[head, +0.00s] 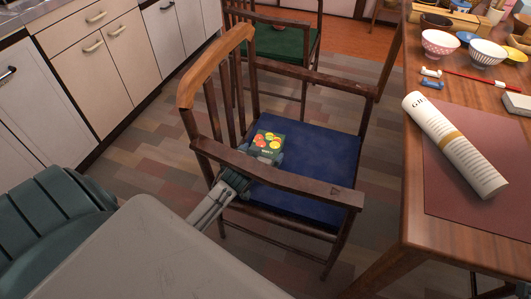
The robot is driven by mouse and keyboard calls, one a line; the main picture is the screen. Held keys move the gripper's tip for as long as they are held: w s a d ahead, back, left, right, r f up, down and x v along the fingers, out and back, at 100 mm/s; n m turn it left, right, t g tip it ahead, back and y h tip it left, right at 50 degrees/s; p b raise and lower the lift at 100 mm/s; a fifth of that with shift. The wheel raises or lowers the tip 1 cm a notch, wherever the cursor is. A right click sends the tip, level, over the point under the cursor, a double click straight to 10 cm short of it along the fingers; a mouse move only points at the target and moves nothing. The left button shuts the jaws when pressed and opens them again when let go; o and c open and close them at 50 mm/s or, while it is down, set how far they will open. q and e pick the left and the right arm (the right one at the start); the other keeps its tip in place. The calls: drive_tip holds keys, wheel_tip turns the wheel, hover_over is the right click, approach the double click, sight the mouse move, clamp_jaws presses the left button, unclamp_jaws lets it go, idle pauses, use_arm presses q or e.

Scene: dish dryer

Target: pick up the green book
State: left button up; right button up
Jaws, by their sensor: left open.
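The green book (268,145) has red and yellow round shapes on its cover. It is at the blue seat (305,187) of a wooden armchair, just behind the near armrest as seen from here. My left gripper (261,155) reaches in from the lower left, and the armrest hides part of it. Its fingers are open, with grey-blue tips showing at the left and right sides of the book. I cannot tell whether they touch it.
The chair's wooden armrest (290,182) crosses close to my left gripper. A wooden table (420,220) at the right holds a rolled newspaper (455,145), bowls and a mat. Another chair with a green seat (282,42) stands behind.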

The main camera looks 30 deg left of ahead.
sight(265, 151)
use_arm(q)
drive_tip(key=x, duration=0.2)
drive_tip(key=shift+w+a+f, duration=0.1)
drive_tip(key=shift+w+f, duration=0.1)
drive_tip(key=shift+w, duration=0.1)
drive_tip(key=c, duration=0.8)
drive_tip(key=shift+r, duration=0.1)
